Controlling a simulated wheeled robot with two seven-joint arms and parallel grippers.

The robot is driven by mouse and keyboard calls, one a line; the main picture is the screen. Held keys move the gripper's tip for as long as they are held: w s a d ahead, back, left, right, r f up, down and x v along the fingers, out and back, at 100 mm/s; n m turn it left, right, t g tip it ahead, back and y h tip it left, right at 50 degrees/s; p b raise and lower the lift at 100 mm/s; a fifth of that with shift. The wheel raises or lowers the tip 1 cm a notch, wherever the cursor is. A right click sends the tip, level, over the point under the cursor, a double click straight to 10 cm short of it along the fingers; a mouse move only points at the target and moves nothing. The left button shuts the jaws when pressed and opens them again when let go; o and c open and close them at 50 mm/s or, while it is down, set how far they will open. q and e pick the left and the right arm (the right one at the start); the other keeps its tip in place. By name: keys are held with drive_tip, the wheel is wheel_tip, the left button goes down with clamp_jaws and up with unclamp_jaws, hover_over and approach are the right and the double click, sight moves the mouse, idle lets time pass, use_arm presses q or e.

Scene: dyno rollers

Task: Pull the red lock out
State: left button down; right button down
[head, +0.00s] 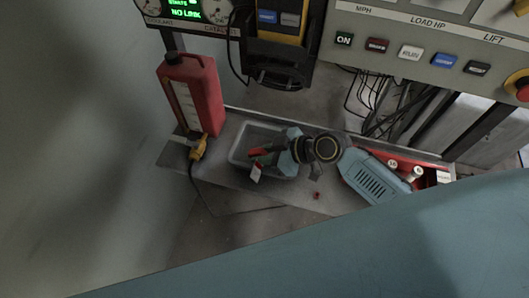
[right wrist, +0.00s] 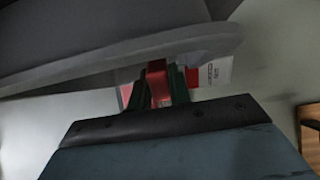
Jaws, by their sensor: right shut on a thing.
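My right gripper (head: 262,157) is over the grey bin on the shelf in the head view, its arm coming in from the right. It is shut on the red lock (right wrist: 158,82), which shows as a red piece between the fingers in the right wrist view. A white tag with dark and red print (right wrist: 212,72) is just behind the fingers there, and a white tag (head: 256,173) hangs below the gripper in the head view. What the lock is attached to is hidden by the gripper and by a grey edge above it. My left gripper is not in view.
The grey bin (head: 237,151) sits on a narrow shelf. A red tray (head: 431,176) lies right, partly behind my arm. Loose cables (head: 385,105) hang under the button panel (head: 420,72). A small red piece (head: 317,195) lies on the shelf.

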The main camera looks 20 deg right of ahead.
drive_tip(key=c, duration=1.2)
unclamp_jaws()
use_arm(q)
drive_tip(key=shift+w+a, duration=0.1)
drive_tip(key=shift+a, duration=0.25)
use_arm(e)
drive_tip(key=shift+f, duration=0.1)
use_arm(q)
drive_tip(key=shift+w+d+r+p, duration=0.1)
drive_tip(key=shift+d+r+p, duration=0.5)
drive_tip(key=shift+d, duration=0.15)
use_arm(e)
drive_tip(key=v, duration=1.3)
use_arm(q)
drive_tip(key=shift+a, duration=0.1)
use_arm(e)
drive_tip(key=shift+d, duration=0.1)
drive_tip(key=shift+s, duration=0.1)
